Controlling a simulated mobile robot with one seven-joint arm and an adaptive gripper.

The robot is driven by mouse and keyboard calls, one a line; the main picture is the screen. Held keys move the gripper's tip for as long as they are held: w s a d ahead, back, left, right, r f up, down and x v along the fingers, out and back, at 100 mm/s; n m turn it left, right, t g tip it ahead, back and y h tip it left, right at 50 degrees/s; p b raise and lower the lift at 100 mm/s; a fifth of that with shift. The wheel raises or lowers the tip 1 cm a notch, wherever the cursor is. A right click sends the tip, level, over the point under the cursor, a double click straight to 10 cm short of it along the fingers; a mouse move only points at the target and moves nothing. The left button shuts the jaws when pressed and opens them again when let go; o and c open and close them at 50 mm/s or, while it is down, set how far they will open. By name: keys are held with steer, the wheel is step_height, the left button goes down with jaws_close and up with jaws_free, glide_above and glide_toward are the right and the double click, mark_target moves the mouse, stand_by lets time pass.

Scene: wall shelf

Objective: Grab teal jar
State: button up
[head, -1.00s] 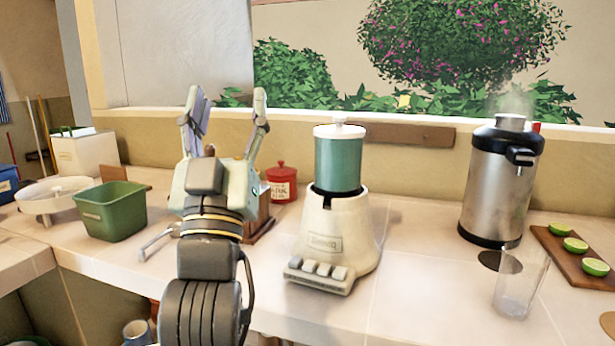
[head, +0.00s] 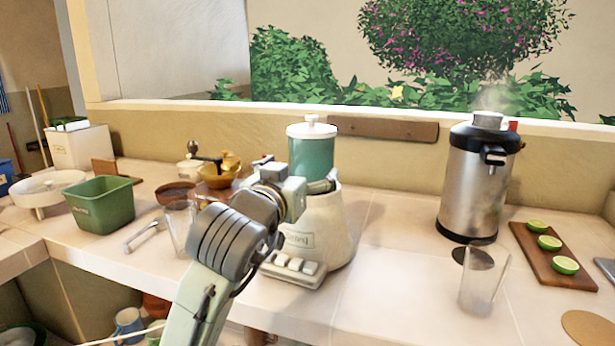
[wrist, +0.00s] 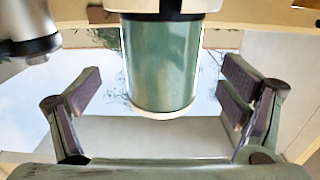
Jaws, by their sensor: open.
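The teal jar (head: 312,158) has a white knobbed lid and stands upright on a cream blender base (head: 318,232) on the counter. My gripper (head: 297,171) is open in front of the jar's lower part, and my wrist hides part of the jar and base. In the wrist view, which looks upside down, the jar (wrist: 162,65) shows between my two spread fingers (wrist: 160,78), with a visible gap on each side. I cannot tell whether the fingertips reach past its near side. Nothing is held.
A steaming steel urn (head: 474,185), a clear glass (head: 484,280) and a board with limes (head: 530,262) stand to the right. A green bin (head: 100,207), a clear glass (head: 180,226) and bowls are to the left. A brown wall rail (head: 380,130) runs behind.

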steer(key=p+x, duration=0.2)
steer(key=x, duration=0.5)
steer(key=shift+w+f, duration=0.1)
steer(key=shift+w, duration=0.05)
steer(key=shift+c, duration=0.5)
steer(key=shift+a, duration=0.1)
steer(key=c, duration=1.6)
steer(key=shift+o, duration=0.2)
